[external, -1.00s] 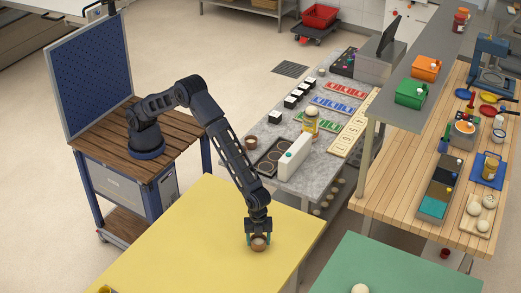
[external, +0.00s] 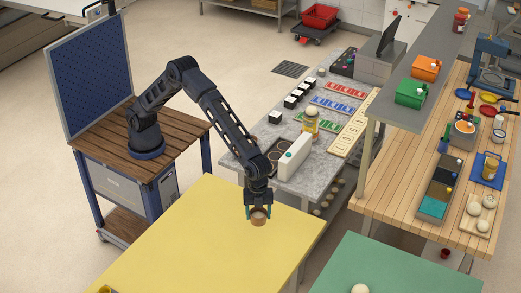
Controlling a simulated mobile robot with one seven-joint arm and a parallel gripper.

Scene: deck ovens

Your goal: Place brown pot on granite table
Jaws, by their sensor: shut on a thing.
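A small brown pot (external: 258,219) is held in my gripper (external: 258,212), whose fingers are shut around its sides. The pot is upright and appears to be a little above the yellow table (external: 170,245), near its back edge. The granite table (external: 318,180) is grey and speckled and stands behind the yellow table, up and to the right of my gripper. My forearm hides the granite table's left edge.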

